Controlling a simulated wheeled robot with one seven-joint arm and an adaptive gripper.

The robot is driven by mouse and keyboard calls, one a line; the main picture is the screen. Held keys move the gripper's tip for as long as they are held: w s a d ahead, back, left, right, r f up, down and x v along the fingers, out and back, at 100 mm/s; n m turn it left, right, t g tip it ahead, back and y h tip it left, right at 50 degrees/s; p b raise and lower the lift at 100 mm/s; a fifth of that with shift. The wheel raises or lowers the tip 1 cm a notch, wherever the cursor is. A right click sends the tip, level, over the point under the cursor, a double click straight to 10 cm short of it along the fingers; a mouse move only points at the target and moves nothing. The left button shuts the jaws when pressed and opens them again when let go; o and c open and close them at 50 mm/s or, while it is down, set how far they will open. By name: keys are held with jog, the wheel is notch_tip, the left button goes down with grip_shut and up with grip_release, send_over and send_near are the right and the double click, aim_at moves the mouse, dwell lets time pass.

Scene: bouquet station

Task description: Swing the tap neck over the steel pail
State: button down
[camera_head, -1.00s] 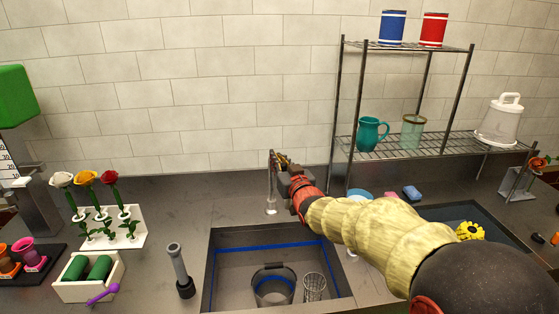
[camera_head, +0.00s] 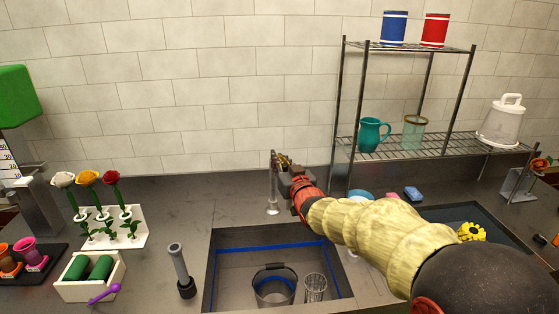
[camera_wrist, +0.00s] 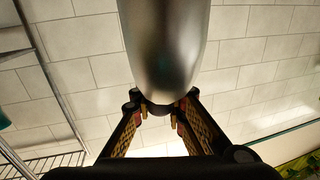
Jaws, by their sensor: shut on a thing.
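The tap (camera_head: 273,190) stands upright on the counter behind the left sink basin. Its neck is mostly hidden behind my gripper in the head view. My gripper (camera_head: 283,160) is at the top of the tap, above the back edge of the basin. In the wrist view a smooth metal neck (camera_wrist: 165,45) fills the upper middle, and the fingers of my gripper (camera_wrist: 160,112) close in on either side of its lower end. The steel pail (camera_head: 274,288) stands in the basin, with its handle up. It is below and in front of the tap.
A wire glass (camera_head: 315,288) stands right beside the pail in the basin (camera_head: 213,270). A grey upright handle (camera_head: 180,268) stands left of the basin. A wire shelf (camera_head: 415,142) with a teal jug (camera_head: 372,134) rises behind my arm. Flowers stand in a white rack (camera_head: 140,240) at left.

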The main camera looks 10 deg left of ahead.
jog(key=c, duration=1.8)
grip_release()
jog(key=v, duration=1.2)
